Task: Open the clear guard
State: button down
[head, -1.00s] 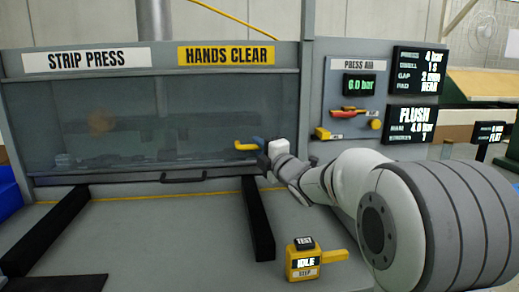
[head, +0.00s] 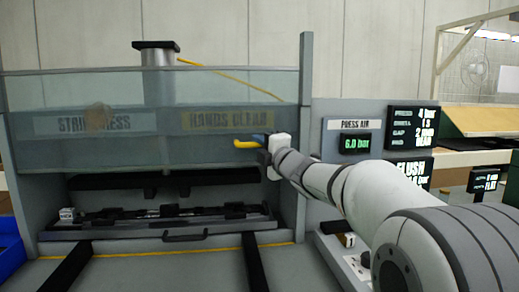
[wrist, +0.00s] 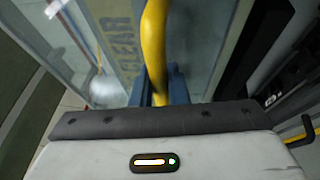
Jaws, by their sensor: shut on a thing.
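The clear guard (head: 150,152) is a see-through panel across the front of the press, raised with its lower edge above an open gap. Its yellow handle (head: 244,144) is near the guard's right end. My gripper (head: 262,143) is at this handle and shut on it. In the wrist view the yellow handle (wrist: 153,45) runs up from between my jaws (wrist: 158,95), in front of the guard. The fingertips are mostly hidden behind the gripper body. The STRIP PRESS sign (head: 95,124) shows through the guard.
Below the guard, a dark fixture bar (head: 170,214) lies in the opening with a small handle (head: 185,237) at its front. Dark rails (head: 68,265) run toward me. A side panel with a PRESS AIR display (head: 356,143) stands right, partly behind my arm. A blue bin (head: 10,248) is far left.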

jog(key=c, duration=1.4)
grip_release()
jog(key=v, duration=0.8)
jog(key=shift+b, duration=0.3)
